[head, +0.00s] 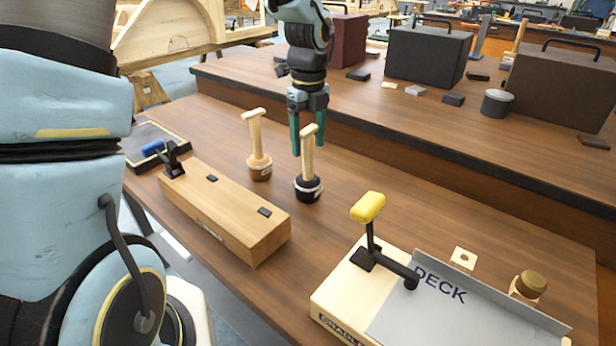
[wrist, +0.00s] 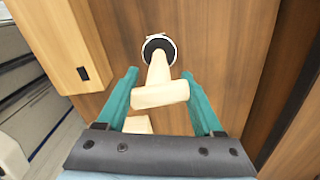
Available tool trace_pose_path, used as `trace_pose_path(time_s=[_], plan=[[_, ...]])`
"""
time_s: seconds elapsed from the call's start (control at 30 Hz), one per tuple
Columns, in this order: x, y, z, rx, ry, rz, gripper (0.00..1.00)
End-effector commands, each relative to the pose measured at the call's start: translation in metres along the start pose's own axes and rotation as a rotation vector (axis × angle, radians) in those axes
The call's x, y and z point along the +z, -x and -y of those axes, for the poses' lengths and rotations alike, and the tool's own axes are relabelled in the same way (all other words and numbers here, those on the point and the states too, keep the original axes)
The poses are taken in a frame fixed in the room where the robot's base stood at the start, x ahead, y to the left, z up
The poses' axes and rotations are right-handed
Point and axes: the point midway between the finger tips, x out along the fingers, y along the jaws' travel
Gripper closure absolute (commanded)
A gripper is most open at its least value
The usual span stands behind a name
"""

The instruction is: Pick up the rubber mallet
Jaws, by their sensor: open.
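The rubber mallet, taken as the black-headed one (head: 308,188), stands head down on the wooden bench with its pale T-shaped handle pointing up. In the wrist view its black head (wrist: 159,44) is beyond the fingertips and its pale crossbar lies between the fingers. My gripper (head: 308,148) is open, pointing down with its green fingers around the upper handle; it also shows in the wrist view (wrist: 159,74). I cannot tell whether either finger touches the handle. A similar mallet with a brown head (head: 260,168) stands just to the left.
A long wooden block with a black clamp (head: 225,210) lies left of the mallets. A cradle with a yellow-handled lever (head: 369,207) and a grey DECK plate (head: 470,308) is at front right. A raised shelf with dark boxes (head: 427,55) runs behind. Bench right of the mallet is clear.

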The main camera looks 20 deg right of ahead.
Motion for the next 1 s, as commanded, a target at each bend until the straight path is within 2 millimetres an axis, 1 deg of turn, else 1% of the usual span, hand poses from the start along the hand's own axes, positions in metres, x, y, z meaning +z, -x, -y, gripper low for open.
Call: trace_pose_path(time_s=[0.1, 0.2, 0.47, 0.57, 1.0], plan=[[-0.001, -0.017, -0.002, 0.003, -0.001, -0.002, 0.32], [-0.001, -0.026, -0.002, 0.002, 0.000, -0.001, 0.32], [0.000, -0.029, -0.001, -0.001, 0.001, 0.000, 0.32], [0.000, -0.029, -0.001, 0.000, 0.001, 0.000, 0.42], [0.000, -0.029, -0.001, 0.000, 0.001, 0.000, 0.91]])
